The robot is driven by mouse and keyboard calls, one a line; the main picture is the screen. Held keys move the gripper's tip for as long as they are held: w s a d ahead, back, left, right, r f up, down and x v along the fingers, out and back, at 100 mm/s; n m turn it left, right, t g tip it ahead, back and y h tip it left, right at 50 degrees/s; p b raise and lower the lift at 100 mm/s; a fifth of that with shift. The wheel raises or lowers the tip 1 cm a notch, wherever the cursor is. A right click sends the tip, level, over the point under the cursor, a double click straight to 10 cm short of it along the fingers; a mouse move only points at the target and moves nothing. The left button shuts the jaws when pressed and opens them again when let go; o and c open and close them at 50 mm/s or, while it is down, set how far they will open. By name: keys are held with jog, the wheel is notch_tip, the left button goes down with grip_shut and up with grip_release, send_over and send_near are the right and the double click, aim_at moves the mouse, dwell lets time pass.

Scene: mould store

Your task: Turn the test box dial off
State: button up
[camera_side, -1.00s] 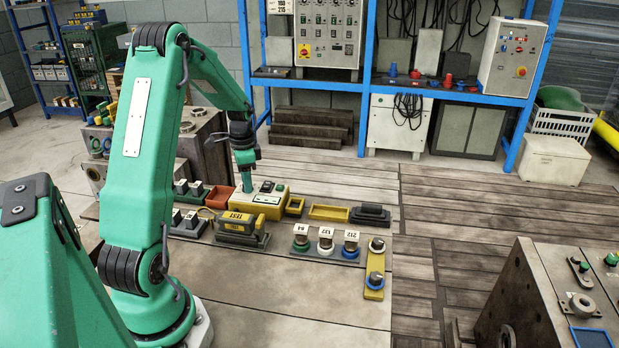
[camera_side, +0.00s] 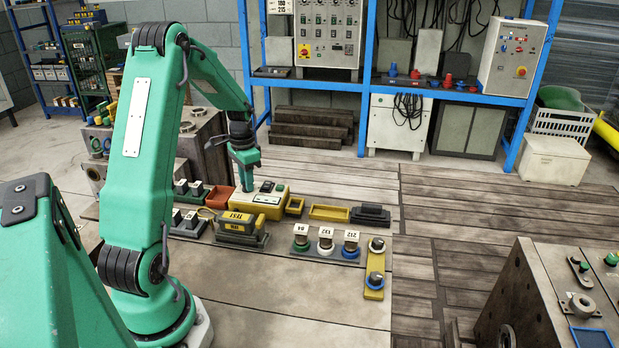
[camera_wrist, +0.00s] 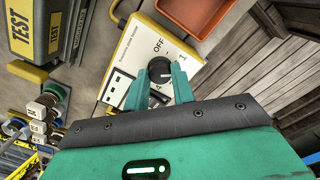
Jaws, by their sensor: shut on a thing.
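The test box (camera_side: 272,200) is a cream-topped, yellow-sided box on the bench in the side view. In the wrist view its cream top (camera_wrist: 190,42) shows the print OFF, a 1 to the right and a 4 below. The round black dial (camera_wrist: 160,68) sits on this top. My gripper (camera_wrist: 159,82) is shut on the dial, one green finger on each side. I cannot tell clearly which mark the dial points at. In the side view my gripper (camera_side: 247,182) reaches down at the box's left end and hides the dial.
A yellow and grey TEST unit (camera_side: 240,226) stands in front of the box. A red tray (camera_side: 219,197) lies to its left, and a yellow tray (camera_side: 329,212) to its right. Several numbered knobs (camera_side: 325,241) stand further right.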

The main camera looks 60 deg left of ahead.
jog(key=n, duration=1.2)
jog(key=shift+a+r+n, duration=0.1)
jog(key=shift+n, duration=0.3)
jog(key=o, duration=1)
jog(key=shift+s+r, duration=0.1)
jog(key=shift+r, duration=3.8)
